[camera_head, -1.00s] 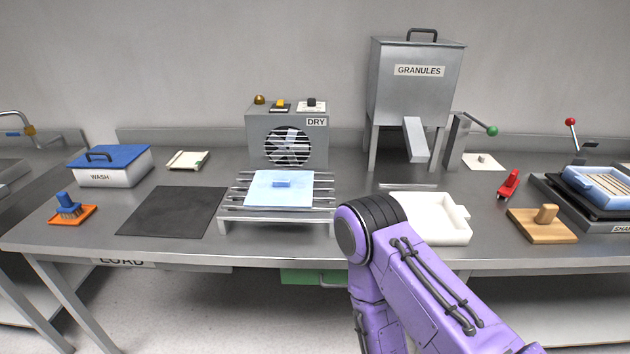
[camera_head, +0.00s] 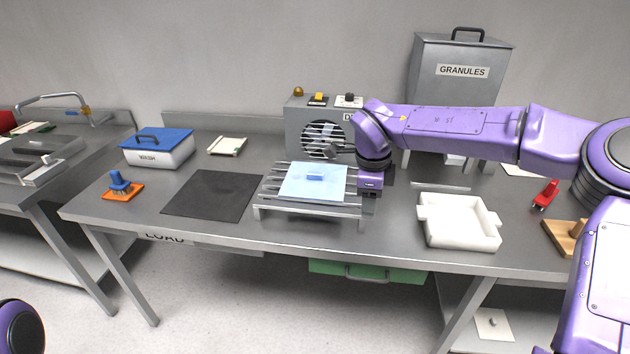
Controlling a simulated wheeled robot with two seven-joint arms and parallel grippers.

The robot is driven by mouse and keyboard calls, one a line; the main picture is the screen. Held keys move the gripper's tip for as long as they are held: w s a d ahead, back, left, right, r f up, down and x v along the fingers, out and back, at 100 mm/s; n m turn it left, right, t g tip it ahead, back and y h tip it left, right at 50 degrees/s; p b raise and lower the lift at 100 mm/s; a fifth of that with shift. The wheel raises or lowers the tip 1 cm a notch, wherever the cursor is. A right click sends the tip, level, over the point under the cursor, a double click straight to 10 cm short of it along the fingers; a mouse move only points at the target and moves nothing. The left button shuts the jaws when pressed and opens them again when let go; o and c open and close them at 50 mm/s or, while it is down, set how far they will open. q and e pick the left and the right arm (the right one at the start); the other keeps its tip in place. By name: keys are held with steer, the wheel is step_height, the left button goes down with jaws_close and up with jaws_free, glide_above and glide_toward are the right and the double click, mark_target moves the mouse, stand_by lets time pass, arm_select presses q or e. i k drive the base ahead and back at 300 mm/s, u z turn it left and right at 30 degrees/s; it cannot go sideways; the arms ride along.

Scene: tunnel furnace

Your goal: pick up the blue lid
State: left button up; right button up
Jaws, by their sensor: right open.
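A blue lid (camera_head: 158,136) with a dark handle covers the white box marked WASH (camera_head: 160,158) at the left back of the table. A pale blue square plate (camera_head: 300,188) with a small blue knob lies on the slatted metal rack (camera_head: 268,209) before the dryer. My right gripper (camera_head: 342,152) is open, reaching in from the right beside the plate's back right corner. It is well to the right of the WASH box. My left gripper is out of view.
A black mat (camera_head: 212,195) lies between the WASH box and the rack.

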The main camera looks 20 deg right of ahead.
mark_target(303, 180)
steer(key=i, duration=1)
